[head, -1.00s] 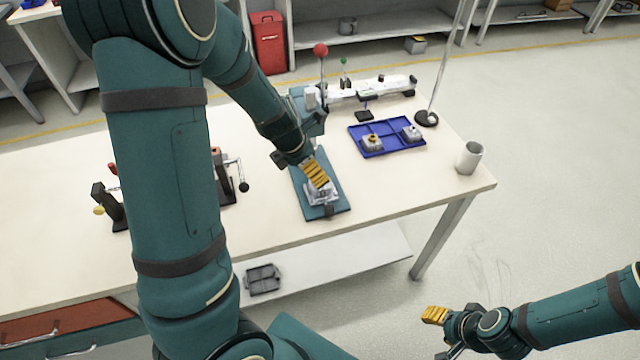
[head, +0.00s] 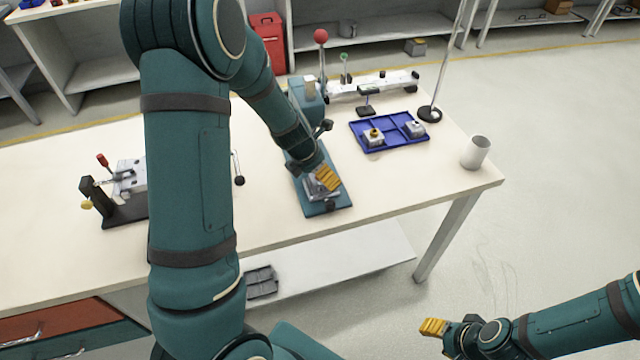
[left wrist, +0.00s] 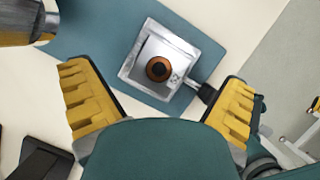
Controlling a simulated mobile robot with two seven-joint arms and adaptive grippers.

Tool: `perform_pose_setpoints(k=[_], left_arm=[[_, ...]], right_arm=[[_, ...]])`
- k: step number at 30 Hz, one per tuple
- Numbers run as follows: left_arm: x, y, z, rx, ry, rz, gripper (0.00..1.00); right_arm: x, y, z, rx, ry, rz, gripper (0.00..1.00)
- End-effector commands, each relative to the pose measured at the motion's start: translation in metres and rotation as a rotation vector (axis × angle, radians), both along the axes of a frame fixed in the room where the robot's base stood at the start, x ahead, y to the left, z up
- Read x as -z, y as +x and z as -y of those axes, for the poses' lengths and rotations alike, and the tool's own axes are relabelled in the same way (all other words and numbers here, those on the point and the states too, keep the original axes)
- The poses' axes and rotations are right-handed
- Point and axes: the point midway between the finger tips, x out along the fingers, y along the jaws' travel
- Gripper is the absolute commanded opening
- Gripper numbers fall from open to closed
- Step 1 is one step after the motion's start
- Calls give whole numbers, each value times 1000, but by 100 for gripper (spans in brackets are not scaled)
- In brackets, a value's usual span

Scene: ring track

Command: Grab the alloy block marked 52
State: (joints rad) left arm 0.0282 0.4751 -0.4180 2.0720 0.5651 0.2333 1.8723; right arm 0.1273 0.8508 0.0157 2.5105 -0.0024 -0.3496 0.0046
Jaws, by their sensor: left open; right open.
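A silvery square block (left wrist: 180,58) with a copper-brown ring in its middle sits on the teal base plate of a press (head: 322,209). Two more metal blocks, one with a yellowish top (head: 374,138) and one at right (head: 415,130), sit in a blue tray (head: 396,147); no marks readable. My right gripper (head: 432,327) is open and empty, away from the table.
A white cup (head: 475,152) stands near the table's right corner, and a thin stand (head: 430,114) beside the tray. A lever fixture (head: 122,205) is at left. The front right tabletop is clear.

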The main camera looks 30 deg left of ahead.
Motion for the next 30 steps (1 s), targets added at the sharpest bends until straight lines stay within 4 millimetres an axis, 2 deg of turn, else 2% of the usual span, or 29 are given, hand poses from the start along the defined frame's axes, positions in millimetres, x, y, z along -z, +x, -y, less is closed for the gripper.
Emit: perform_pose_setpoints(k=[1, 6, 13, 14, 18, 21, 30], left_arm=[[13, 2, 1, 0, 0, -2, 100], [31, 11, 3, -2, 0, -1, 100], [31, 12, 4, -1, 0, 0, 100], [31, 12, 4, -1, 0, 0, 96], [31, 12, 4, -1, 0, 0, 47], [31, 12, 4, -1, 1, 0, 18], [31, 12, 3, -4, 1, 0, 18]], right_arm=[[9, 1, 0, 1, 0, 2, 48], [18, 3, 0, 2, -2, 8, 48], [17, 3, 0, 2, -2, 9, 48], [17, 3, 0, 2, -2, 9, 48], [17, 4, 1, 2, -2, 9, 48], [17, 4, 1, 2, -2, 9, 48], [17, 3, 0, 2, -2, 9, 48]])
